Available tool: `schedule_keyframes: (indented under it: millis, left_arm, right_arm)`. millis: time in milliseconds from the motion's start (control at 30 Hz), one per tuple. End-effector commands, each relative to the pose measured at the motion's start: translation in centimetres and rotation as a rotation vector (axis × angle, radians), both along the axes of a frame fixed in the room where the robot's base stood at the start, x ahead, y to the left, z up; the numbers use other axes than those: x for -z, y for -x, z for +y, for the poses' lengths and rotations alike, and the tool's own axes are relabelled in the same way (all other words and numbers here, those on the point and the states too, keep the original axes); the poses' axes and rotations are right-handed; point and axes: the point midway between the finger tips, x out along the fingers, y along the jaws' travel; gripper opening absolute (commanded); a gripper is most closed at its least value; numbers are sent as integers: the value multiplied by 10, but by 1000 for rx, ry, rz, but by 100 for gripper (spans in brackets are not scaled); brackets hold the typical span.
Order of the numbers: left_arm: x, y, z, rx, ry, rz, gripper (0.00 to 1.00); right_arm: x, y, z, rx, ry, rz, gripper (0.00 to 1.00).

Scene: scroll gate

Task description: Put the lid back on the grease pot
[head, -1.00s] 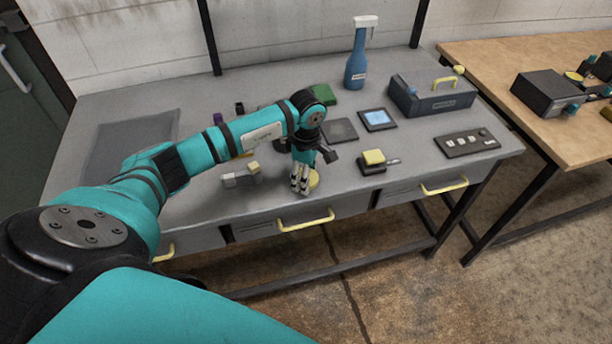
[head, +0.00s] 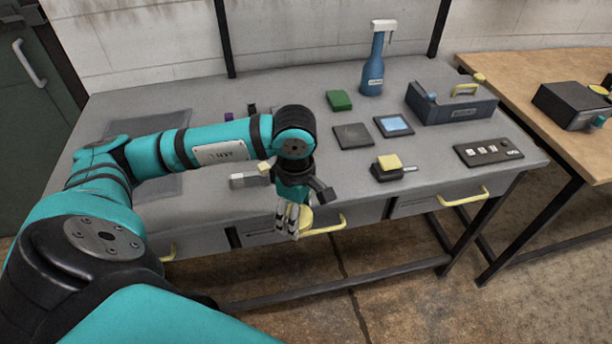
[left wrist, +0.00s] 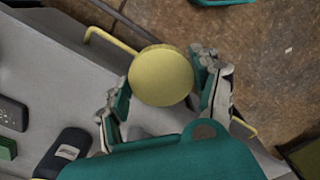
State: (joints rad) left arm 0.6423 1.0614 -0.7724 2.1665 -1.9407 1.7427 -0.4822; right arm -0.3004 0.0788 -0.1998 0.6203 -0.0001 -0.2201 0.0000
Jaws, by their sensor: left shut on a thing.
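The lid (head: 305,219) is a round yellow disc held in my left gripper (head: 291,222). In the left wrist view the lid (left wrist: 161,76) sits between the two fingers, which are closed on its sides. In the head view the gripper points down and the lid is at the bench's front edge, in front of the drawers. I cannot make out the grease pot; my left arm covers part of the bench top. My right gripper is not in view.
On the grey bench (head: 440,168) stand a blue spray bottle (head: 372,70), a green block (head: 339,100), a dark toolbox (head: 452,103), a yellow-topped block (head: 388,165) and a switch panel (head: 488,151). A yellow drawer handle (head: 328,226) projects close by the gripper. A wooden table (head: 560,120) stands right.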

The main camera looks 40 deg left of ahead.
Motion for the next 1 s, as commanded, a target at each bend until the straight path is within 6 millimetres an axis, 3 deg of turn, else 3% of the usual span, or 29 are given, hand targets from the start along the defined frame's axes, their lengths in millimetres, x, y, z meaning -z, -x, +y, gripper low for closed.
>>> schedule_keyframes:
  millis: [200, 533, 667, 833, 1000]
  left_arm:
    - [-1, 13, -4, 1, 0, 0, 55]
    - [-2, 14, -4, 0, 1, 0, 55]
    - [-3, 13, -7, 34, 3, -1, 55]
    - [-10, 10, -24, 328, 15, -5, 55]
    - [-22, 8, -51, 851, 23, -11, 55]
  right_arm:
    - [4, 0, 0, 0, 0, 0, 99]
    - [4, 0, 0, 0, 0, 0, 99]
    - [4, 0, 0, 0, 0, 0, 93]
    - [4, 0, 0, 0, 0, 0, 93]
    - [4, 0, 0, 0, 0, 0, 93]
